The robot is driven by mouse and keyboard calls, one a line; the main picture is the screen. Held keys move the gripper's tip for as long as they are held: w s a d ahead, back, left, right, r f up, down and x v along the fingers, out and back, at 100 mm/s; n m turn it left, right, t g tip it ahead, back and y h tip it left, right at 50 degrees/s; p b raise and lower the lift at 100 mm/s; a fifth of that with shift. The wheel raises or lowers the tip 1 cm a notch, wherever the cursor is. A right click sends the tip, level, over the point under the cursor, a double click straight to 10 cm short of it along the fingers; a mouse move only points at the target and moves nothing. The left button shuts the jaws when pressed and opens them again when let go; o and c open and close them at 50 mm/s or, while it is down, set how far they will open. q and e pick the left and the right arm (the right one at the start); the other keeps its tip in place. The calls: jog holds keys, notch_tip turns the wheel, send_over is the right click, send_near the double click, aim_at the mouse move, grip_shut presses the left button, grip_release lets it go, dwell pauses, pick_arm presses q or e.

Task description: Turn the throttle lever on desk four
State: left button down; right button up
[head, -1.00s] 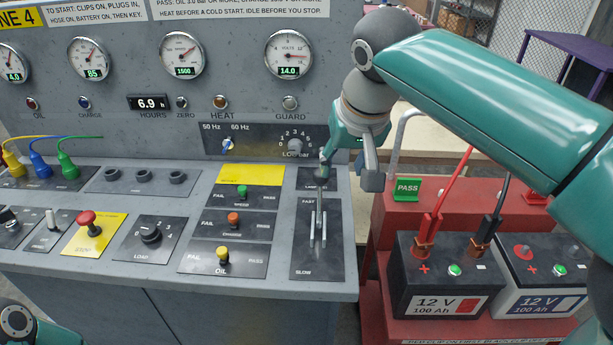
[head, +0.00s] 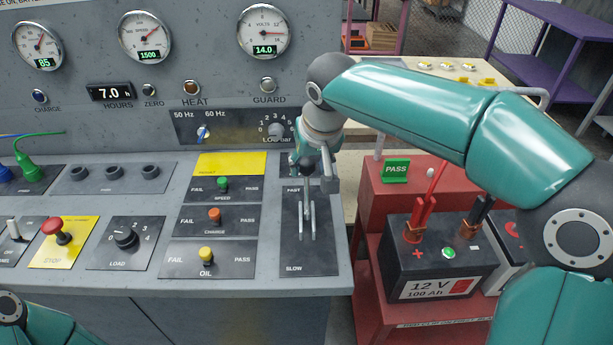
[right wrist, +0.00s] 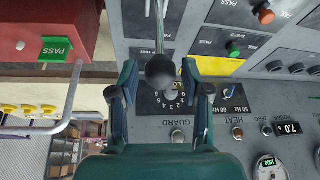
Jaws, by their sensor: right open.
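The throttle lever (head: 304,215) stands on a dark plate (head: 315,258) marked FAST at the far end and SLOW at the near end. It has metal arms and a dark ball knob, toward the FAST end. My right gripper (head: 314,163) is at the lever's top, partly hiding the knob and the upper plate. In the right wrist view the knob (right wrist: 160,70) shows between the spread fingers of my right gripper (right wrist: 158,82), with gaps at both sides. The right gripper is open. My left gripper is out of view.
A red battery stand (head: 410,180) with a green PASS sign (head: 396,171) is right of the desk (head: 215,282). Toggle switches (head: 214,215) and a load knob (head: 125,238) lie left of the lever. A red stop button (head: 52,227) is further left.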

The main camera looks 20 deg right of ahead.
aim_at(308, 173)
jog(key=x, duration=0.6)
jog(key=shift+c, duration=0.2)
grip_shut()
jog(key=shift+w, duration=0.1)
